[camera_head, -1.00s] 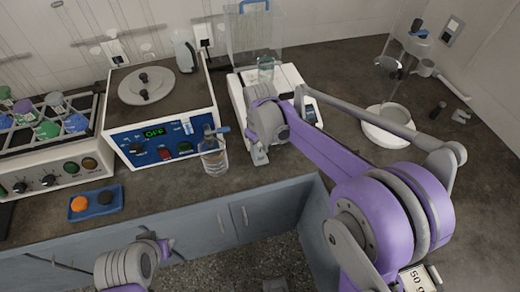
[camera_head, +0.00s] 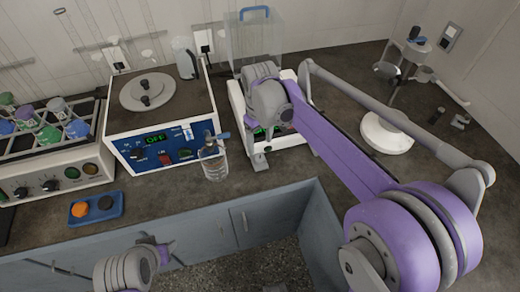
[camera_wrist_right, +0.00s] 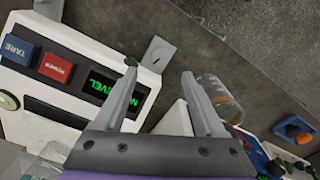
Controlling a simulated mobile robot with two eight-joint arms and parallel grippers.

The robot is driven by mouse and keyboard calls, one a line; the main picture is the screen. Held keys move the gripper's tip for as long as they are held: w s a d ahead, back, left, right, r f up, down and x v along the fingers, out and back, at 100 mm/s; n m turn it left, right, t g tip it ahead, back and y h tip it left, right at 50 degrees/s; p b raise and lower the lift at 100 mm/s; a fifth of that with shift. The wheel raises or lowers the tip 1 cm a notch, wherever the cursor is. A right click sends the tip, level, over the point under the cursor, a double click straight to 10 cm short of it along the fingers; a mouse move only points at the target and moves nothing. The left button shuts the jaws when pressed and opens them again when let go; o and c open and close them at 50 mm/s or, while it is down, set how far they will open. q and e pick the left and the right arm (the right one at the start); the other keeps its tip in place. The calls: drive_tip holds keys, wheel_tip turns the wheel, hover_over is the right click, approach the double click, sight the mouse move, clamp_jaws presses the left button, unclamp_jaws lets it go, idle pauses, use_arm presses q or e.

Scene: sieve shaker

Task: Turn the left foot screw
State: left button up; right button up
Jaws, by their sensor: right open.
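The white balance (camera_head: 238,100) stands at the back of the bench. Its front panel (camera_wrist_right: 65,50) fills the left of the right wrist view, with TARE and POWER buttons and a green display reading partly "NO LEVEL". A grey foot tab (camera_wrist_right: 158,52) sticks out from its corner; it also shows in the head view (camera_head: 260,162). A small dark green knob (camera_wrist_right: 131,62) shows at my left-hand fingertip; I cannot tell whether they touch. My right gripper (camera_wrist_right: 159,70) is open and empty, its fingers pointing towards the tab. My left wrist is low in the head view; its fingers cannot be made out.
A white round base (camera_head: 387,134) stands to the right. The bench front edge has an open gap below.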

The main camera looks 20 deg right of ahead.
drive_tip(key=shift+r, duration=1.65)
drive_tip(key=s+d+f+m+t+p, duration=0.1)
drive_tip(key=s+d+f+m+t, duration=0.1)
drive_tip(key=s, duration=0.8)
drive_tip(key=s+d+f+m+t+p, duration=0.1)
drive_tip(key=s+d+f+m+t, duration=0.1)
drive_tip(key=s, duration=0.9)
drive_tip(key=shift+d+f+m+t+p, duration=0.3)
drive_tip(key=shift+d+f+m+t, duration=0.1)
drive_tip(key=shift+f+m+t, duration=0.25)
drive_tip(key=shift+r, duration=0.1)
